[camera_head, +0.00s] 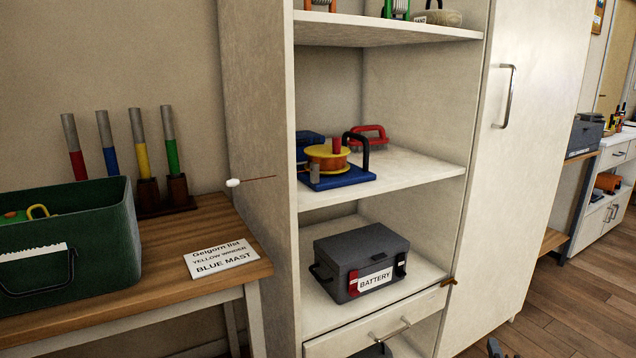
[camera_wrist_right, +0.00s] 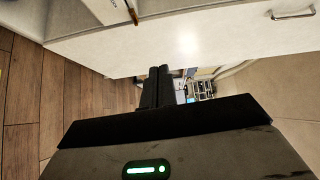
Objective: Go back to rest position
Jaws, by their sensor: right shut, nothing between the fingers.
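My right gripper (camera_wrist_right: 158,72) shows in the right wrist view with its two dark fingers together and nothing between them. In the head view, only a small dark tip of my right gripper (camera_head: 495,348) shows at the bottom edge, in front of the tall white cabinet (camera_head: 535,130) and above the wood floor. It appears apart from the shelves and objects. My left gripper is not in view.
An open shelf unit (camera_head: 255,130) holds a grey battery box (camera_head: 350,258) and a blue-based yellow winder (camera_head: 327,160). A wooden table (camera_head: 140,295) at left bears a green crate (camera_head: 125,235) and a printed card (camera_head: 222,258). Floor (camera_head: 570,300) at right is clear.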

